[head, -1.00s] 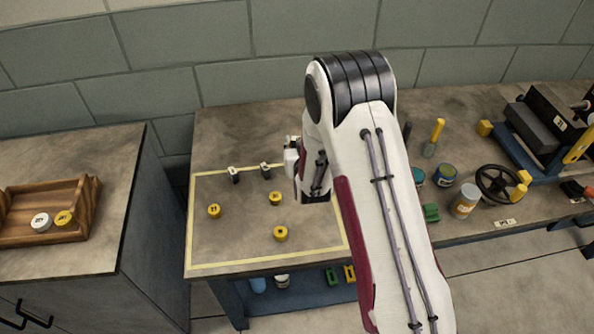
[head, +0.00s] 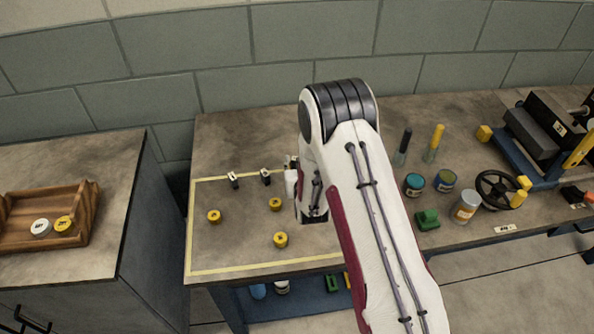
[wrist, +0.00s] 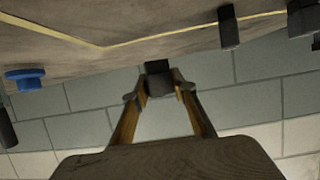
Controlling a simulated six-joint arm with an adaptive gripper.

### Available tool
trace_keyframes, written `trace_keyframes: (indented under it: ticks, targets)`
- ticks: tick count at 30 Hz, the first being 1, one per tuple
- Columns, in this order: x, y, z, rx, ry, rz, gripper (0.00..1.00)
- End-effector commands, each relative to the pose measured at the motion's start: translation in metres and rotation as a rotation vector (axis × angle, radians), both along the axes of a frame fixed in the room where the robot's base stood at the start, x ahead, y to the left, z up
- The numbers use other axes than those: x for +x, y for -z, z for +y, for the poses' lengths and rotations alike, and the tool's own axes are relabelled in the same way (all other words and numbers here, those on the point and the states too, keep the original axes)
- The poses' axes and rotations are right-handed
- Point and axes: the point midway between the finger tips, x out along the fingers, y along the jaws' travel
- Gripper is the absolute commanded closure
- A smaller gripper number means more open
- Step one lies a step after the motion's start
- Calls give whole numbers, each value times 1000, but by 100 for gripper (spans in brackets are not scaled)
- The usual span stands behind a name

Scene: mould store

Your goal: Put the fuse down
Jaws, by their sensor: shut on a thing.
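My gripper (wrist: 158,92) is shut on a dark, blocky fuse (wrist: 157,72), seen between the fingertips in the wrist view. The wrist view cannot settle whether the fuse touches the bench top. In the head view my arm hides most of the gripper, which is near the back of the yellow-outlined area. Two black-and-white fuse-like pieces (head: 233,180) (head: 265,177) stand apart just left of it, by the back line. Dark upright pieces (wrist: 228,27) also show in the wrist view.
Yellow round pieces (head: 214,216) (head: 275,204) (head: 280,240) lie inside the outlined area (head: 225,266). Its front left is bare. Right of my arm are cans (head: 466,207), a green block (head: 427,219) and a handwheel (head: 497,190). A wooden tray (head: 83,212) sits on the left cabinet.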

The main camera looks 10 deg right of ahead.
Motion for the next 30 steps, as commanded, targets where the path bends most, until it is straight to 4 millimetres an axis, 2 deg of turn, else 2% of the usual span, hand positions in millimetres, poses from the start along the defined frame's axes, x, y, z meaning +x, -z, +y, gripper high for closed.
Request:
trace_keyframes:
  ticks: [7, 17, 18, 30]
  targets:
    - [0, 7, 0, 0, 0, 1, 93]
    - [0, 36, 0, -1, 0, 2, 93]
    - [0, 38, 0, 0, 0, 2, 97]
    - [0, 42, 0, 0, 0, 0, 97]
